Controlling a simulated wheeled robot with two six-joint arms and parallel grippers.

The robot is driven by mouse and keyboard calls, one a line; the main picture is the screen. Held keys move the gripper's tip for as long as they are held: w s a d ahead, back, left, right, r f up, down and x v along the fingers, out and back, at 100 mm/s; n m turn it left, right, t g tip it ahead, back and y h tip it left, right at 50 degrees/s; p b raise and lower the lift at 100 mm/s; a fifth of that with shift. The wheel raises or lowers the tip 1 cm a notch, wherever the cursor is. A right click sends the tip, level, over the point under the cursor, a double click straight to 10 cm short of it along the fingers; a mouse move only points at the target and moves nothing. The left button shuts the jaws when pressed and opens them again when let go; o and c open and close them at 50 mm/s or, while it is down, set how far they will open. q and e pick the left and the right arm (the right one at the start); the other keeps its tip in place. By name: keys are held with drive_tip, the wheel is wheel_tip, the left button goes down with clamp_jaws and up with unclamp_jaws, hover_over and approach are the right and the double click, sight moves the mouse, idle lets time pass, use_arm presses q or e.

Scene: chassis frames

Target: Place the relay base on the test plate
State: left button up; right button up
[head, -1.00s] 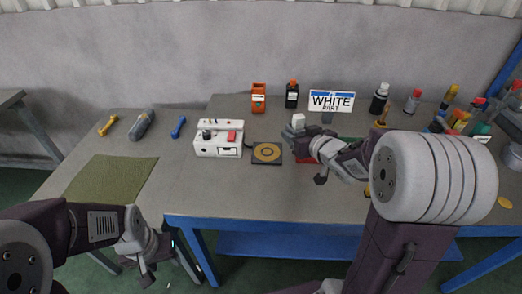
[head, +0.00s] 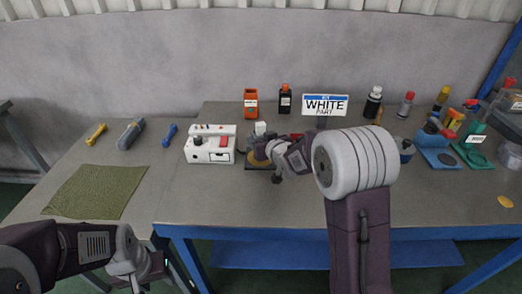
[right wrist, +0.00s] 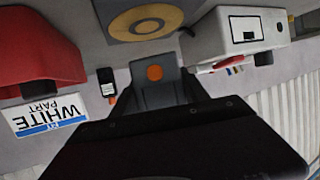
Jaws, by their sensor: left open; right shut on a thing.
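The test plate (head: 251,165) is a dark square with a gold ring, just right of the white tester box. It also shows at the top of the right wrist view (right wrist: 190,8). My right gripper (head: 266,146) is over the plate's right part and partly hides it. My left gripper (head: 148,272) is open and empty at the lower left, in front of the table edge.
The white tester box (head: 210,150) with a red button stands close left of the plate. Behind are an orange box (head: 250,102), a black bottle (head: 285,98) and a "WHITE PART" sign (head: 325,105). A green mat (head: 95,192) lies at left. Bottles and tools crowd the right.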

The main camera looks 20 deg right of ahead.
wheel_tip(320, 180, down, 4)
drive_tip(key=shift+b, duration=0.55)
drive_tip(key=shift+f, duration=0.15)
drive_tip(key=o, duration=1.5)
